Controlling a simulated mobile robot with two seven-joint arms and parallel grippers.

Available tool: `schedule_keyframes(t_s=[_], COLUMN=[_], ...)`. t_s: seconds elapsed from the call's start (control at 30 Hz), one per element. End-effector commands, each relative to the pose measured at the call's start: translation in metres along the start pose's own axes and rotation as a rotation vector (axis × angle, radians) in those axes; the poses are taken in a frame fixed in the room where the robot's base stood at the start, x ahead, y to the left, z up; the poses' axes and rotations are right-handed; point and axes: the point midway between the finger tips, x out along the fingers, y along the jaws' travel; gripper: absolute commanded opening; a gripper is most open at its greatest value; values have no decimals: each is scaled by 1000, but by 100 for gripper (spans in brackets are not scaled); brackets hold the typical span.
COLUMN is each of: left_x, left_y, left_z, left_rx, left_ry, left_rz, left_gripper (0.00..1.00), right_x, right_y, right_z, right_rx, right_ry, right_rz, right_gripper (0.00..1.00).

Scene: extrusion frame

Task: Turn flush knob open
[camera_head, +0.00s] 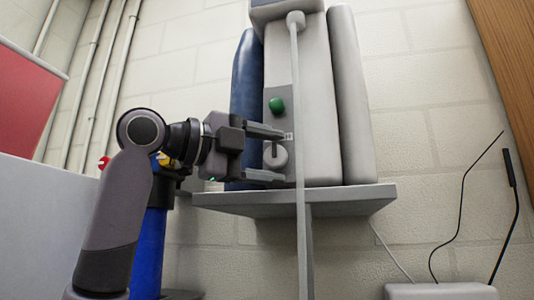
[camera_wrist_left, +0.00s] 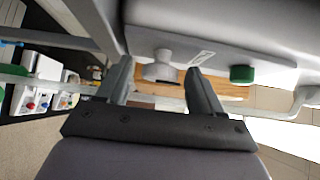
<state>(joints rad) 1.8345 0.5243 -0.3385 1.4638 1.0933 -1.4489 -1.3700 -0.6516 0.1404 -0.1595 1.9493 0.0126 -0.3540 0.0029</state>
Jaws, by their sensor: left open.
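The flush knob (camera_head: 275,156) is a round grey knob with a raised bar, on the narrow grey panel of the tall light unit. My left gripper (camera_head: 283,142) reaches in from the left, its fingertips at the panel by the knob. In the left wrist view the knob (camera_wrist_left: 160,68) shows between the two spread fingers of the left gripper (camera_wrist_left: 160,72), nearer the left finger. I see no clear contact. A green button (camera_head: 277,104) sits above the knob, and it also shows in the wrist view (camera_wrist_left: 242,74). My right gripper is out of view.
A thin vertical grey pole (camera_head: 301,225) stands just right of the knob. A grey shelf (camera_head: 340,200) is under the unit. A dark blue cylinder (camera_head: 245,75) stands at the panel's left. A blue column (camera_head: 150,250) is behind my arm.

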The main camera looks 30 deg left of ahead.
Motion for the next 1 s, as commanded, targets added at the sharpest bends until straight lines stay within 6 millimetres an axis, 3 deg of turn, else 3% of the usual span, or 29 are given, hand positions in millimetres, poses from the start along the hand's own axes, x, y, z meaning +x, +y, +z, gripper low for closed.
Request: schedule_keyframes(t_s=[0.03,0.07,0.2,0.23,0.63,1.0], left_x=[0,0,0,0,0,1], left_y=[0,0,0,0,4,9], left_z=[0,0,0,0,0,-1], left_rx=[0,0,0,0,-45,-244], left_ry=[0,0,0,0,0,1], left_rz=[0,0,0,0,-44,-245], left_gripper=[66,60,14,12,12,12], right_x=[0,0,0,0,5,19], right_y=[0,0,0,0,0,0], right_z=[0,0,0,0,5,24], right_rx=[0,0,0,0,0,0], right_ry=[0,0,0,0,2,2], right_rz=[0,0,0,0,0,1], right_gripper=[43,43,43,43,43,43])
